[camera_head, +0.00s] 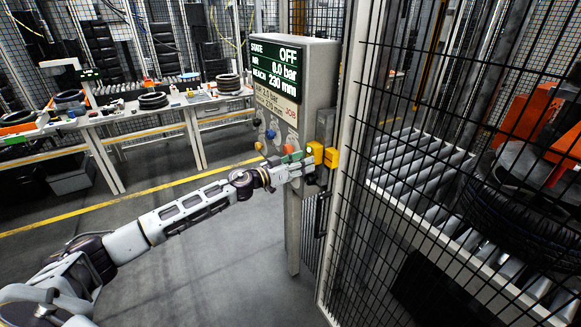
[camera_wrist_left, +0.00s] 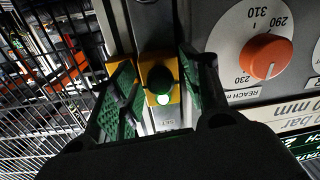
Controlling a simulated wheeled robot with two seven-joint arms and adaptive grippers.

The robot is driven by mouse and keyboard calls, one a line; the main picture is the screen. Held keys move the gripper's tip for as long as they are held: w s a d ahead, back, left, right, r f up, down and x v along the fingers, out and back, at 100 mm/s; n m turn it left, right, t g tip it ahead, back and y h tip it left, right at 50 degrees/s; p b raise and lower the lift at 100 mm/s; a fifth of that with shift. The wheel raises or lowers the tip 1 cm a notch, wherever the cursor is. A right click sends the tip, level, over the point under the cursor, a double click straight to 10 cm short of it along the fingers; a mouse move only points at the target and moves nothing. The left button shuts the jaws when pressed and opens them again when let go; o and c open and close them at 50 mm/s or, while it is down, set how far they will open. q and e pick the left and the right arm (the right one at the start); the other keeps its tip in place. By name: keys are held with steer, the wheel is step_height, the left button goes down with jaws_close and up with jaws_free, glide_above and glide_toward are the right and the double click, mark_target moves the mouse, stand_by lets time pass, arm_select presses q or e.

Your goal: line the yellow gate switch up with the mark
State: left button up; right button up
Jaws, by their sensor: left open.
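Yellow gate switch parts (camera_head: 331,157) show at the gate post beside the control panel in the head view. Another yellow piece (camera_wrist_left: 113,67) is partly hidden behind a finger. My left gripper (camera_head: 303,162) is in front of the switch in the head view. I cannot make out an alignment mark. My right gripper is not in view.
The control panel (camera_head: 322,75) reads OFF, 0.0 bar, 230 mm. An orange knob (camera_wrist_left: 266,56) sits close beside the fingers. A mesh fence (camera_head: 420,130) stands at right, with roller conveyor and tyre (camera_head: 520,215) behind it. Workbenches (camera_head: 200,100) stand at back left; the floor between is clear.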

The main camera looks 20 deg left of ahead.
arm_select(q)
steer(key=shift+a, duration=0.1)
steer(key=v, duration=1.1)
steer(key=shift+s+a, duration=0.2)
steer(key=shift+s, duration=0.1)
stand_by(1.0)
steer(key=shift+m, duration=0.3)
stand_by(0.5)
